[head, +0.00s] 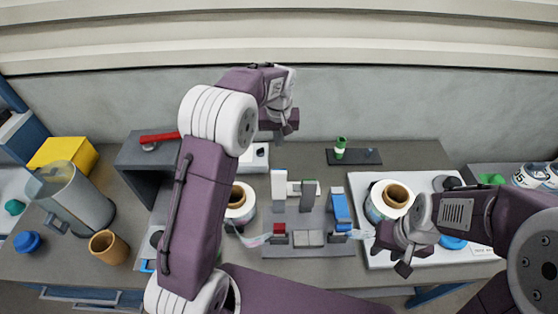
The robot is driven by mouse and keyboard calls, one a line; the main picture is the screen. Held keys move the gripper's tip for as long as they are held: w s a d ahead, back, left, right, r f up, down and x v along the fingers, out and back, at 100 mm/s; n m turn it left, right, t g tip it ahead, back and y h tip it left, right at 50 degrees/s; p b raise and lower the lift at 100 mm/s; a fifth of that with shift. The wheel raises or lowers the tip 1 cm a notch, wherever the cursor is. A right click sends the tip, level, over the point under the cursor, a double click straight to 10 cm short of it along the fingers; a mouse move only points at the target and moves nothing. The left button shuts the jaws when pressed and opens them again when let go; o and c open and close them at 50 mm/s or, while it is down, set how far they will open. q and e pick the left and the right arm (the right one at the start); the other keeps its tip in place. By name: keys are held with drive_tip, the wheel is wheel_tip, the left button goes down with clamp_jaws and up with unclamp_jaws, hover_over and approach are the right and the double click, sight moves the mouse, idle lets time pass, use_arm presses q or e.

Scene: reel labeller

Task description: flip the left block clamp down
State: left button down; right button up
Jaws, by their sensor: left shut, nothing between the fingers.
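The labeller (308,220) stands mid-table as a grey base with low grey blocks at its front. At its left front is a small red-topped clamp part (279,229) on a dark foot. At its right a blue clamp lever (341,208) stands raised and leaning. Which way the red-topped part is flipped is hard to tell. My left gripper (282,128) is shut and empty, high behind the labeller near the wall, apart from both clamps. My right gripper (392,258) is right of the labeller, over the white board's left edge; its fingers are not clear.
A label reel (239,202) stands left of the labeller, partly behind my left arm; another reel (388,199) is on the white board (432,183). A white post (279,187) and grey post (308,193) rise behind the blocks. A green-topped item (340,146) stands at the back.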

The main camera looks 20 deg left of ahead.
sight(279, 183)
use_arm(q)
wheel_tip(279, 183, down, 8)
drive_tip(key=s+p, duration=0.2)
drive_tip(key=p, duration=0.2)
drive_tip(key=shift+s+d+p, duration=0.25)
drive_tip(key=shift+d+p, duration=0.05)
drive_tip(key=shift+w, duration=0.1)
